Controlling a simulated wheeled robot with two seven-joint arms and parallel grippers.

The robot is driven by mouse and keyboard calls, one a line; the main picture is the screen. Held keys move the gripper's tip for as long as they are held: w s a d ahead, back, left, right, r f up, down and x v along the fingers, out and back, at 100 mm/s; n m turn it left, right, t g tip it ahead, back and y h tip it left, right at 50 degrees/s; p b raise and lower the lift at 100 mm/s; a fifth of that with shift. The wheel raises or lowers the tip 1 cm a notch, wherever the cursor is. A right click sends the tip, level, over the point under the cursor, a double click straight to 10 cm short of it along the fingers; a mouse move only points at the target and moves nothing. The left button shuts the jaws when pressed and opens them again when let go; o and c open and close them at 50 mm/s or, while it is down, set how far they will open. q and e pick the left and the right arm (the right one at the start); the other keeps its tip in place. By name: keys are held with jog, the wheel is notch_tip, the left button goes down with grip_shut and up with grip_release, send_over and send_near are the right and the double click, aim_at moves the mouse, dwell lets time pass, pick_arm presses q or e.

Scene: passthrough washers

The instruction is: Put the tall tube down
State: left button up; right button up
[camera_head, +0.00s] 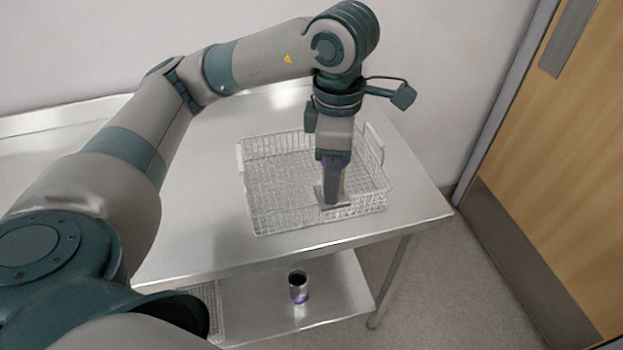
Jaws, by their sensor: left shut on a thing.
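My left gripper (333,198) points down into a white wire basket (262,218) on the steel table, near its front right part. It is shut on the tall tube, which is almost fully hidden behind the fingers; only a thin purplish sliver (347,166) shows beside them. Whether the tube touches the basket floor I cannot tell. My right gripper is not in view.
A metal tube (298,285) with a dark open top and purple near its base stands on the lower shelf (342,288). Another wire basket (213,300) is partly hidden there. The upper table (200,225) is otherwise clear. A wooden door (555,130) is at the right.

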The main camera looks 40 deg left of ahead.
pick_arm(q)
jog(key=shift+w+a+f, duration=0.1)
jog(key=shift+w+a, duration=0.05)
jog(key=w+a+f, duration=0.2)
jog(key=a, duration=0.1)
jog(key=w+a+f+p, duration=0.1)
jog(key=w+a+f, duration=0.1)
jog(key=w+a+f+p, duration=0.1)
jog(key=w+a+f, duration=0.1)
jog(key=w+a, duration=0.1)
jog(key=shift+a+f, duration=0.35)
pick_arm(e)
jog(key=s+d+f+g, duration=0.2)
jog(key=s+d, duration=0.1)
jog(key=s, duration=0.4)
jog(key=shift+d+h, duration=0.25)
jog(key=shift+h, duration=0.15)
